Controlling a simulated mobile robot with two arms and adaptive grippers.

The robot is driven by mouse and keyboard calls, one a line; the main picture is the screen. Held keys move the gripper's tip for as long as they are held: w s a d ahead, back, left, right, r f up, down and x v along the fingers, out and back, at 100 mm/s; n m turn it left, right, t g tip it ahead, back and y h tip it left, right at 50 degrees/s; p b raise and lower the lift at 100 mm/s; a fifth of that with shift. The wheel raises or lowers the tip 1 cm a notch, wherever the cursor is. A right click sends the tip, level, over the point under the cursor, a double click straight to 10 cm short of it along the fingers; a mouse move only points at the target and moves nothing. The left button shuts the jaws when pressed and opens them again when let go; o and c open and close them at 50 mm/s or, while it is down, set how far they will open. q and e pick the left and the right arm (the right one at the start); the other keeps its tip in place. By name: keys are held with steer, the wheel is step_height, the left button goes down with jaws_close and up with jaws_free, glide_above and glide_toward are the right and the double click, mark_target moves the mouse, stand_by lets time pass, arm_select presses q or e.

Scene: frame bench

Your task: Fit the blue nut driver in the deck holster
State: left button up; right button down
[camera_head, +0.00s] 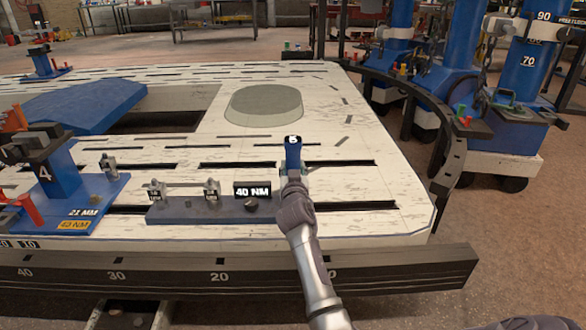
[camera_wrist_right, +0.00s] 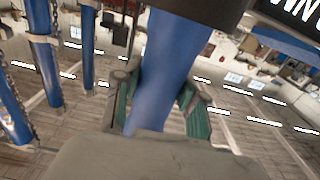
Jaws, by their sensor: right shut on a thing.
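The blue nut driver (camera_head: 293,155) stands about upright over the bench deck, with a white-marked top end. My right gripper (camera_head: 292,180) is shut on it; its arm comes up from the bottom. In the right wrist view, the blue handle (camera_wrist_right: 170,65) is between the green-padded fingers (camera_wrist_right: 160,108). Its upper end in that view meets a dark part (camera_wrist_right: 205,10) beside a label ending in NM. I cannot tell whether it is inserted there. A dark block (camera_head: 165,211) with a "40 NM" label lies just left of the gripper. I cannot make out the holster clearly. My left gripper is not in view.
The white slotted deck (camera_head: 360,205) is mostly clear right of the gripper. A blue stand (camera_head: 65,180) marked 4 and small clamps (camera_head: 156,190) stand at left. A dark numbered rail (camera_head: 400,277) runs along the front. Tall blue columns (camera_head: 525,65) stand at right.

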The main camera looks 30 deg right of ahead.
steer(key=c, duration=0.6)
jaws_free()
steer(key=shift+r, duration=0.15)
steer(key=shift+f, duration=0.35)
steer(key=v, duration=1.2)
steer(key=shift+a+r, duration=0.1)
steer(key=shift+r, duration=0.1)
